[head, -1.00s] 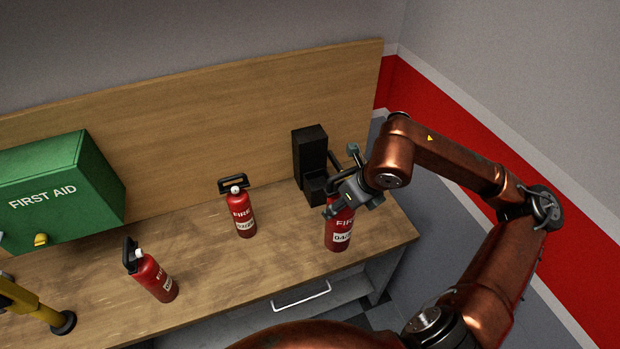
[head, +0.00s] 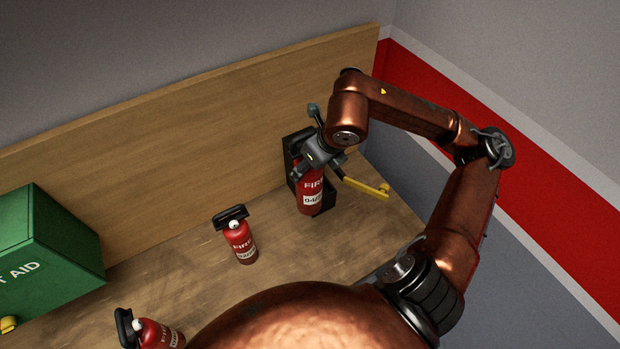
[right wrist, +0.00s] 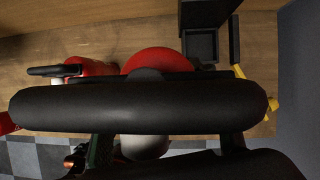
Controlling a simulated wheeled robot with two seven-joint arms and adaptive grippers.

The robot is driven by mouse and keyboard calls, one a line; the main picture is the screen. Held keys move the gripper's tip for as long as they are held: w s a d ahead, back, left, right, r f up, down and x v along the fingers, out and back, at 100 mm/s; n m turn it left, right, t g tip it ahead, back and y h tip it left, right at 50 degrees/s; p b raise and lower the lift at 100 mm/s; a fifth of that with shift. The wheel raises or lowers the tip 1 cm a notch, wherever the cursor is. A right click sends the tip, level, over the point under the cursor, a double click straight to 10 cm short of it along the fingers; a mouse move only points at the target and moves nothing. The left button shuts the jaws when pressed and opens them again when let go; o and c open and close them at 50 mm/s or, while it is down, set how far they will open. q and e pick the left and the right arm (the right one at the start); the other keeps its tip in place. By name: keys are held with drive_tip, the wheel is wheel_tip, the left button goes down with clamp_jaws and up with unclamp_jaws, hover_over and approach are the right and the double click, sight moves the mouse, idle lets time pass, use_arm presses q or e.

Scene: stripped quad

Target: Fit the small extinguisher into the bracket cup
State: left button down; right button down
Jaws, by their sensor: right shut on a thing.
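My right gripper (head: 322,155) is shut on a red extinguisher (head: 311,192) with a white label, near its top. The extinguisher hangs about upright in front of the black bracket (head: 292,150) at the worktop's right end, and hides much of it. In the right wrist view, a black handle fills the middle and the red body (right wrist: 158,62) shows behind it. The square bracket cup (right wrist: 202,46) looks empty there, to the right of and beyond the red body. A yellow bar (head: 366,187) sticks out to the right of the bracket. My left gripper is not in view.
A second red extinguisher (head: 240,242) stands on the worktop (head: 190,262) left of the held one. A third (head: 158,334) is at the lower left, partly cut off. A green first aid box (head: 45,245) stands at the left. A wooden back panel (head: 210,130) runs behind.

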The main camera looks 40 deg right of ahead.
drive_tip(key=w+d+f+p, duration=0.6)
drive_tip(key=w+d+f, duration=0.2)
drive_tip(key=d+f, duration=0.2)
drive_tip(key=shift+x, duration=1.15)
drive_tip(key=shift+s+d+f, duration=0.1)
drive_tip(key=shift+d, duration=0.05)
drive_tip(key=c, duration=1.3)
unclamp_jaws()
drive_tip(key=shift+s+f, duration=0.15)
drive_tip(key=shift+f, duration=0.1)
drive_tip(key=o, duration=0.5)
